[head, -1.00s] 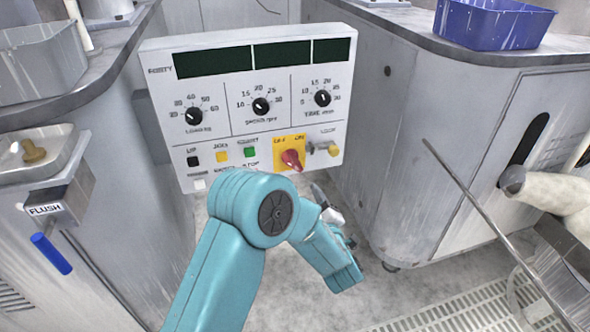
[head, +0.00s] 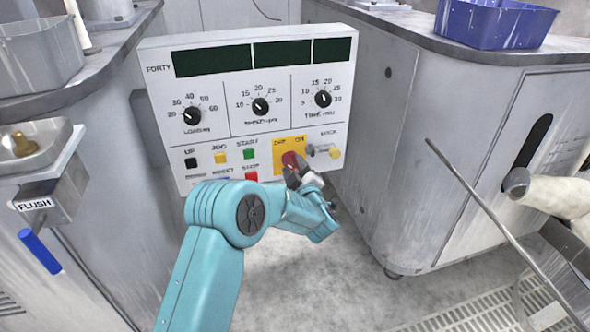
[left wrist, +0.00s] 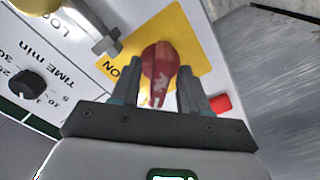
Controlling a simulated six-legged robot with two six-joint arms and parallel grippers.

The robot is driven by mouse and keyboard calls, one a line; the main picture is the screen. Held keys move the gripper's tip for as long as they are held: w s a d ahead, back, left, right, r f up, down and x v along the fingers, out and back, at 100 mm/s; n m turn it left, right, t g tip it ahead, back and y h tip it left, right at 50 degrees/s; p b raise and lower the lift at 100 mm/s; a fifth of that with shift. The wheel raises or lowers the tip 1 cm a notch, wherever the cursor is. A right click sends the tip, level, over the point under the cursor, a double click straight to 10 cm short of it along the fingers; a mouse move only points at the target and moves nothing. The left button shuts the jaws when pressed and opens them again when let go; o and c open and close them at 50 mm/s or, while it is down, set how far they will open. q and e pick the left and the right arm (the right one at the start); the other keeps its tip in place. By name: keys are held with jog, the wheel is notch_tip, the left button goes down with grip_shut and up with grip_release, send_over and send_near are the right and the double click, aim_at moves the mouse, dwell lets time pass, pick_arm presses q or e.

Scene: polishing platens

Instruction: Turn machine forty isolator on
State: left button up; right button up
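The control panel marked FORTY (head: 215,150) stands between two grey cabinets. Its isolator is a red rotary knob (head: 291,160) on a yellow plate (head: 279,146) marked OFF and ON, at the panel's lower right. My left gripper (head: 298,172) is at the knob and partly covers it. In the left wrist view the red knob (left wrist: 159,68) lies between the two fingers (left wrist: 161,88), its handle pointing toward the gripper. The fingers stand apart with small gaps visible on both sides; contact is not clear. My right gripper is not in view.
A lock with a yellow knob (head: 334,152) sits just right of the isolator. A red stop button (head: 251,176) and a green start button (head: 249,154) lie to its left. A FLUSH box with blue lever (head: 40,251) is at left. A thin rod (head: 490,220) slants at right.

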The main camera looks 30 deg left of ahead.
pick_arm(q)
grip_shut()
jog(key=shift+m, duration=0.3)
jog(key=m+p, duration=0.3)
jog(key=m, duration=0.1)
jog(key=m+p, duration=0.3)
jog(key=m, duration=0.2)
jog(key=shift+s+m, duration=0.1)
jog(key=shift+m, duration=0.3)
jog(key=m+p, duration=0.2)
jog(key=m, duration=0.2)
jog(key=shift+f+m+p, duration=0.1)
jog(key=shift+m+p, duration=0.7)
jog(key=shift+m, duration=0.9)
jog(key=shift+a+m, duration=0.1)
jog(key=shift+m, duration=0.2)
